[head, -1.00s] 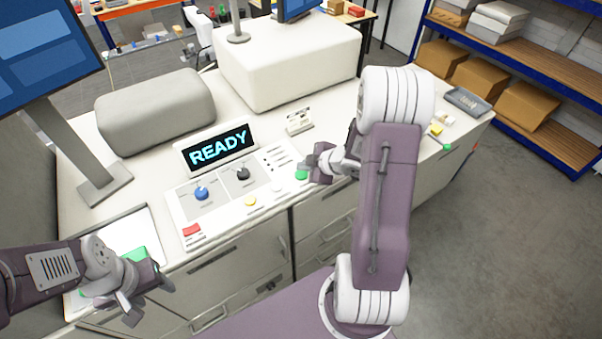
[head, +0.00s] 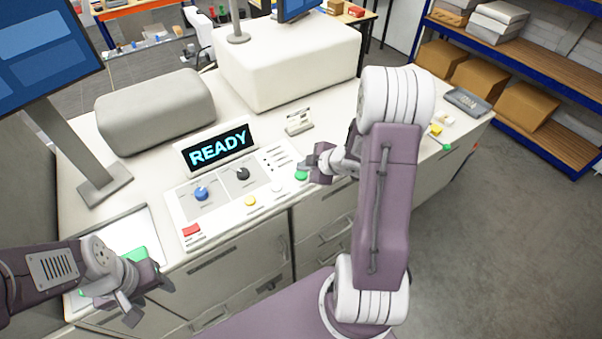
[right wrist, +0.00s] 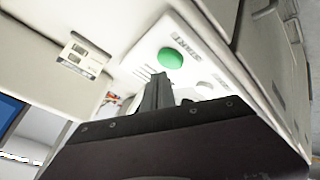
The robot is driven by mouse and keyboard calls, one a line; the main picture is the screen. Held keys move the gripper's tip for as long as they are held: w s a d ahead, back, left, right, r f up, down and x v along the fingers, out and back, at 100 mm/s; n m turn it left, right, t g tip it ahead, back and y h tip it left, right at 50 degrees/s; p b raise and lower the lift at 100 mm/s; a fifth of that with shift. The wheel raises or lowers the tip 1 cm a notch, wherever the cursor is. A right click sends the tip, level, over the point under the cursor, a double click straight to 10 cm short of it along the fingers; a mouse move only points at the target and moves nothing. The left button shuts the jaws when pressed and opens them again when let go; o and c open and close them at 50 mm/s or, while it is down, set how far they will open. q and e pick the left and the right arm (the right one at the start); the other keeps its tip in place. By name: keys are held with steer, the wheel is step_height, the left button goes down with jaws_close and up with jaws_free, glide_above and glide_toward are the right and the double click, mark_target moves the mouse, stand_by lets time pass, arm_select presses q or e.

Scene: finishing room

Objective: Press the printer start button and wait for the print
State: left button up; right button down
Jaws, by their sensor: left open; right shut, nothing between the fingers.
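The printer's control panel (head: 222,203) lies on the white counter, with a display (head: 218,149) that reads READY. The green start button (head: 301,175) is at the panel's right end, and it also shows in the right wrist view (right wrist: 170,58), marked START. My right gripper (head: 311,172) is shut and empty, right beside the green button; in the right wrist view its fingertips (right wrist: 160,78) are just short of the button's edge. I cannot tell whether they touch. My left gripper (head: 146,296) is open over the counter's front left, near a green object (head: 135,256) on a pale tray.
The panel also has a blue knob (head: 201,193), a black knob (head: 242,173), a yellow button (head: 250,201) and a red switch (head: 191,230). A small card stand (head: 299,122) is behind the panel. A monitor stand (head: 103,185) is at left. A grey tray (head: 467,101) lies at right.

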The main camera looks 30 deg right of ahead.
mark_target(303, 175)
stand_by(0.3)
steer(key=shift+f+b, duration=0.35)
steer(key=shift+f, duration=0.05)
steer(key=shift+f+b, duration=0.35)
steer(key=shift+f, duration=0.05)
stand_by(0.4)
steer(key=shift+r, duration=0.1)
steer(key=shift+r+p, duration=0.75)
steer(key=shift+p, duration=0.1)
step_height(303, 175, up, 5)
steer(key=p, duration=0.5)
steer(key=shift+r, duration=0.1)
stand_by(4.7)
